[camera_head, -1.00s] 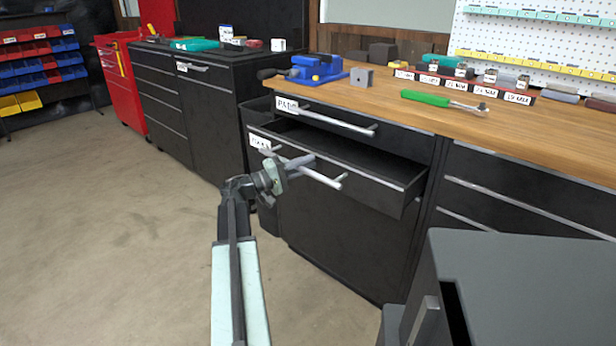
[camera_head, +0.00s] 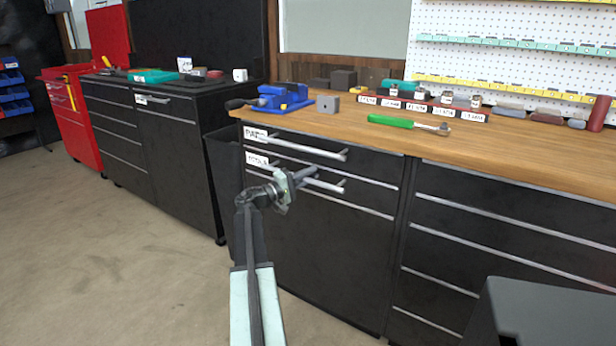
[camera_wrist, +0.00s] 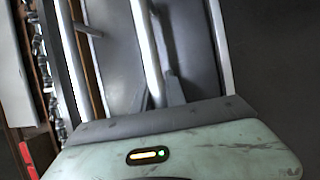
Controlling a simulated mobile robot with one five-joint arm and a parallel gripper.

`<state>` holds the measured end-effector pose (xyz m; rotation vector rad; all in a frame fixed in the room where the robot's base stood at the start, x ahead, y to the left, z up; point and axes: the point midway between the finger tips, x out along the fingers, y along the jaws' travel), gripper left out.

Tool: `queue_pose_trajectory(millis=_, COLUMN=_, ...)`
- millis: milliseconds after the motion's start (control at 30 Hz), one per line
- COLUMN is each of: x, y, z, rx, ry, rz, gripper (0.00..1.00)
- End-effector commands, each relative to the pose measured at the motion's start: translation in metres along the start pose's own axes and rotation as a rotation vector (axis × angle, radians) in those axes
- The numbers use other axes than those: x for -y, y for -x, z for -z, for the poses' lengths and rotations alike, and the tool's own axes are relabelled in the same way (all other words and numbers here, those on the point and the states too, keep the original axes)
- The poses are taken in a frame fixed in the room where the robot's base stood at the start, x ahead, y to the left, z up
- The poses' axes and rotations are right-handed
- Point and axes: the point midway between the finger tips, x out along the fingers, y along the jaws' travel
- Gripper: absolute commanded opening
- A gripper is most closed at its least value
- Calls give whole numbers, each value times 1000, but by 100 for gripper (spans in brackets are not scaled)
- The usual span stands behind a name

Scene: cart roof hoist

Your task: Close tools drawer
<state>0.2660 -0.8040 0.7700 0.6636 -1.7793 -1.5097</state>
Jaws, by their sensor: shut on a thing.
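The tools drawer (camera_head: 370,196) is the second one down in the black cabinet below the wooden worktop. Its white label (camera_head: 257,160) is at the left of its front, and the front looks flush with the cabinet. My gripper (camera_head: 308,174) is at the drawer's bar handle (camera_head: 326,186) and is shut on it. In the wrist view a bright handle bar (camera_wrist: 147,45) runs down between the dark fingers (camera_wrist: 158,95). The exact contact is partly hidden by the gripper body.
The drawer above (camera_head: 375,171) is shut and has its own bar handle (camera_head: 300,146). A blue vise (camera_head: 285,97) and a green-handled ratchet (camera_head: 395,122) lie on the worktop (camera_head: 340,112). A grey box-shaped thing (camera_head: 550,315) is at lower right. Open floor (camera_head: 110,250) lies left.

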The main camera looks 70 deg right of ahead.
Motion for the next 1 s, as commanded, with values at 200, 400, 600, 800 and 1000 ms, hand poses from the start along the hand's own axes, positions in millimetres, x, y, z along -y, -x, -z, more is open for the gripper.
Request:
queue_pose_trajectory(millis=200, x=0, y=2, z=6, rx=-11, ry=-1, rz=1, gripper=25)
queue_pose_trajectory(millis=400, x=0, y=6, z=9, rx=-19, ry=-3, rz=2, gripper=25)
queue_pose_trajectory(millis=600, x=0, y=33, z=8, rx=-21, ry=-4, rz=1, gripper=25)
queue_pose_trajectory(millis=800, x=-1, y=71, z=5, rx=-15, ry=-4, rz=-1, gripper=25)
queue_pose_trajectory(millis=1000, x=-3, y=85, z=4, rx=-11, ry=-3, rz=-2, gripper=25)
